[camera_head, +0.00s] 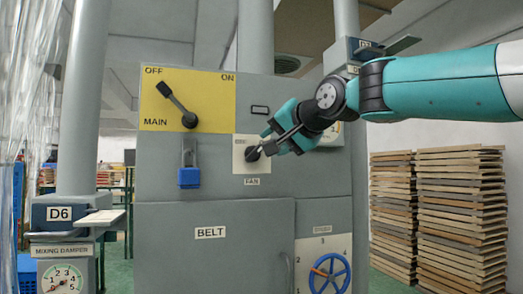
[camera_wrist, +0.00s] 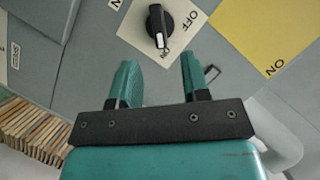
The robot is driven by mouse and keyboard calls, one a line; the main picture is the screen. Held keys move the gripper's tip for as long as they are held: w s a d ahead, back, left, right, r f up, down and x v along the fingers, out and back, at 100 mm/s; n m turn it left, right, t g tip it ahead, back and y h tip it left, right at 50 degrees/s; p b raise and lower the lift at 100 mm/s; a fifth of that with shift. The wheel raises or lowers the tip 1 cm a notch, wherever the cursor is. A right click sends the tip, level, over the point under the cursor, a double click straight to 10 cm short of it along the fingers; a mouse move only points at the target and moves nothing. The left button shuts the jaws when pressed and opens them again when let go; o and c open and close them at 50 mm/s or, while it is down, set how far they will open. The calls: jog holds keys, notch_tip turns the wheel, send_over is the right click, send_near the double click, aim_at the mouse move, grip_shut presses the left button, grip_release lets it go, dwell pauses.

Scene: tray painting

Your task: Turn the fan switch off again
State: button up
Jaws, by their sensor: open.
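The fan switch is a round black knob (camera_wrist: 158,22) with a white pointer mark, on a cream plate (camera_wrist: 185,22). In the wrist view its pointer aims down the picture, toward my gripper, and the word OFF is printed to the right of the knob. The knob also shows in the head view (camera_head: 252,154), above the FAN label (camera_head: 252,182). My gripper (camera_wrist: 161,72) is open, and nothing shows between its fingers. In the wrist view the knob lies just beyond the fingertips. In the head view my gripper (camera_head: 267,143) partly hides the plate.
The yellow plate (camera_head: 215,90) carries the MAIN lever (camera_head: 176,104), aimed toward OFF. A blue padlock (camera_head: 189,176) hangs below it. A blue valve wheel (camera_head: 330,273) sits lower right on the grey cabinet. Stacked trays (camera_head: 462,215) stand at the right.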

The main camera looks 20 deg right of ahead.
aim_at(258, 151)
jog(key=p+x, duration=0.1)
jog(key=x, duration=0.7)
jog(key=shift+d, duration=0.1)
jog(key=shift+c, duration=0.4)
